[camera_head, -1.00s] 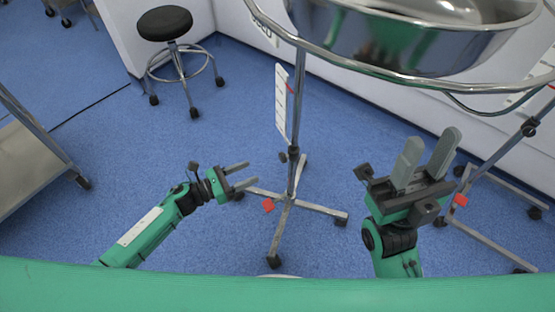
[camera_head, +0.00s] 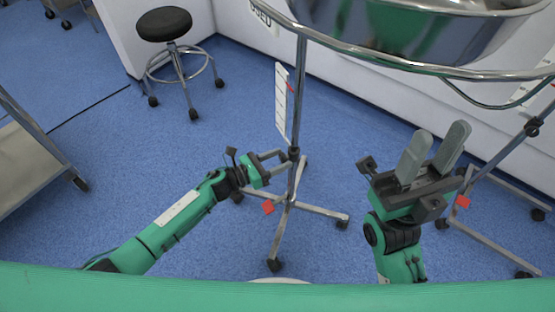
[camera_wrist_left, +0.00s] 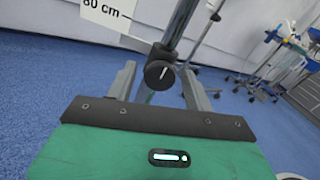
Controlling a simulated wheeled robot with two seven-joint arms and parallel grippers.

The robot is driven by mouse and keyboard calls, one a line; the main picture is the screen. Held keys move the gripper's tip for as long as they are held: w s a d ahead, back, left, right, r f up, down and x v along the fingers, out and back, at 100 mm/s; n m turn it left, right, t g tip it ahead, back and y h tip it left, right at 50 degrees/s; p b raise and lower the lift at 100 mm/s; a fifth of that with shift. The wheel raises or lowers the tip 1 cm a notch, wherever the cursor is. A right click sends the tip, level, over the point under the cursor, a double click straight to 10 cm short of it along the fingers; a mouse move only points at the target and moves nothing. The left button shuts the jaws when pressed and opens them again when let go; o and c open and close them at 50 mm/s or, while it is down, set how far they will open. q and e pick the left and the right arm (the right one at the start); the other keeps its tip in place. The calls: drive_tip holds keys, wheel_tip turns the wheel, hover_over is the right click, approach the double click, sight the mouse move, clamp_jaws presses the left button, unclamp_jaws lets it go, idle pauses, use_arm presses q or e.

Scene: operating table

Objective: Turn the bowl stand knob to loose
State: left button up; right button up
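The bowl stand's black knob (camera_wrist_left: 159,74) is on the metal pole, with a pale mark on its face; in the head view the knob (camera_head: 293,154) is small on the pole (camera_head: 298,95). My left gripper (camera_head: 280,160) is open, its fingertips at the pole near knob height. In the left wrist view the knob appears between the two spread fingers of the left gripper (camera_wrist_left: 160,85); contact cannot be told. The steel bowl (camera_head: 420,30) sits in the stand's ring at the top. My right gripper (camera_head: 433,150) is open and empty, pointing up on the right.
A white scale card (camera_head: 282,103) hangs beside the pole, and it also shows in the left wrist view (camera_wrist_left: 108,14). The stand's wheeled base (camera_head: 290,203) spreads below. A black stool (camera_head: 165,24) and a metal cart (camera_head: 30,150) stand at left. Blue floor (camera_head: 120,160) between is clear.

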use_arm(q)
drive_tip(key=c, duration=0.8)
